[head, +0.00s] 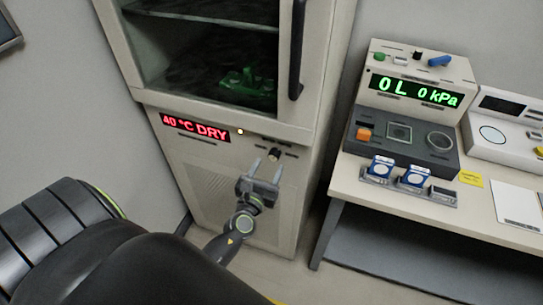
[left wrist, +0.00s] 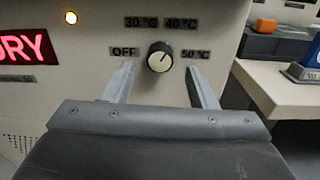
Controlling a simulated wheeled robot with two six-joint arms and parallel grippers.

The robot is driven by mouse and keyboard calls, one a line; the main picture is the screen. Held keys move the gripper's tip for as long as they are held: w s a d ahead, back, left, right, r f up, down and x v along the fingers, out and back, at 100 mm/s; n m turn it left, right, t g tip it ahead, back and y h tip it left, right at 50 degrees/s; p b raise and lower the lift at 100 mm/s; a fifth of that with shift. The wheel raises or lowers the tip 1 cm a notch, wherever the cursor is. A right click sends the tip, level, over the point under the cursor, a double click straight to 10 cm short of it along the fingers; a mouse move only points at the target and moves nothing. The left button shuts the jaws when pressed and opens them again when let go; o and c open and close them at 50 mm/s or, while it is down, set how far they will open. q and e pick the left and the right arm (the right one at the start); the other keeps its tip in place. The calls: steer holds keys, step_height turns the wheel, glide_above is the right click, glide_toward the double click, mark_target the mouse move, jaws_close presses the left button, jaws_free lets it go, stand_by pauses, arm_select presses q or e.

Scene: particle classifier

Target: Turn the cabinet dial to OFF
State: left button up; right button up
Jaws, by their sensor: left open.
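The cabinet dial (head: 274,154) is a small black knob on the cabinet's front panel, below the door. In the left wrist view the dial (left wrist: 160,57) has a pale face, and its mark seems to point up and right, towards the 40 °C label (left wrist: 181,22). The OFF label (left wrist: 125,51) is to its left, 30 °C is at upper left and 50 °C at right. My left gripper (head: 269,168) is open just in front of the dial. In the wrist view its fingers (left wrist: 160,74) are on either side of and below the dial, apparently not touching it. My right gripper is not visible.
The cabinet's red display (head: 195,128) reads 40 °C DRY, with a lit lamp (head: 240,132) beside it. The cabinet door handle (head: 297,48) is above. A bench (head: 334,180) with instruments and a display reading 0L 0 kPa stands to the right.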

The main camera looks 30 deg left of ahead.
mark_target(273, 159)
arm_select(q)
steer(key=shift+x, duration=1.85)
steer(key=shift+c, duration=0.2)
steer(key=c, duration=0.9)
